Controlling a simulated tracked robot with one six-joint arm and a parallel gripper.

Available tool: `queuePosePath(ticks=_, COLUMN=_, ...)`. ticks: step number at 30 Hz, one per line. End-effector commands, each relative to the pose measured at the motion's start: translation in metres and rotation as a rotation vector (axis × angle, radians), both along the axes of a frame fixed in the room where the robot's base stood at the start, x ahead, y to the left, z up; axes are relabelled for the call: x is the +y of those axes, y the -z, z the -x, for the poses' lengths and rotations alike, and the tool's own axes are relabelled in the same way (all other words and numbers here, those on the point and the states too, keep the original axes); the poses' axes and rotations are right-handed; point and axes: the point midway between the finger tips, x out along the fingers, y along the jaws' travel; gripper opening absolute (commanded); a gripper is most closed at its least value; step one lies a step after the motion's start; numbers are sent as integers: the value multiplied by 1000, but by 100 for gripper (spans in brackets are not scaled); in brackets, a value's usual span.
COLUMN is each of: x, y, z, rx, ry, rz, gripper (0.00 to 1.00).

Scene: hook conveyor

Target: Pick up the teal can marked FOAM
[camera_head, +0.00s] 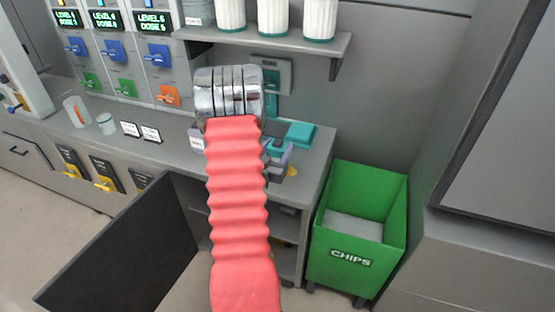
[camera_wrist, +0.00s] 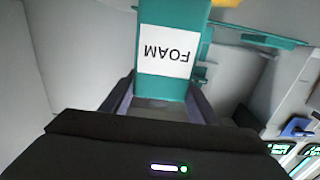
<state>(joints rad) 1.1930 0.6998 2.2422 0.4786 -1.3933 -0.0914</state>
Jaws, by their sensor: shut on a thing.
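The teal can (camera_wrist: 168,88) with a white label reading FOAM fills the top middle of the wrist view, its lettering upside down. My gripper (camera_wrist: 160,105) is shut on it, with one dark finger on each side of the can. The can's far end is cut off by the top edge of the picture. In the head view my red arm and its chrome wrist cover much of the middle. A purple-grey finger of my gripper (camera_head: 277,160) shows right of the arm there, beside a teal thing (camera_head: 299,134).
A grey counter (camera_head: 180,132) holds a clear cup with orange (camera_head: 76,112), another cup (camera_head: 106,123) and small label cards (camera_head: 140,131). A shelf (camera_head: 300,41) above bears white canisters (camera_head: 274,18). A green CHIPS bin (camera_head: 325,235) stands right. An open dark door (camera_head: 125,250) juts out below.

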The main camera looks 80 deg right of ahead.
Motion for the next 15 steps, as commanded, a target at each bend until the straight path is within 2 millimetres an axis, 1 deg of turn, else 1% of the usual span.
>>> queuePosePath(ticks=2, x=0, y=0, z=0, rx=0, ry=0, rz=0, gripper=5)
queuePosePath(ticks=10, x=0, y=-1, z=0, rx=0, ry=0, rz=2, gripper=5)
queuePosePath(ticks=15, x=0, y=-8, z=0, rx=-1, ry=0, rz=3, gripper=5)
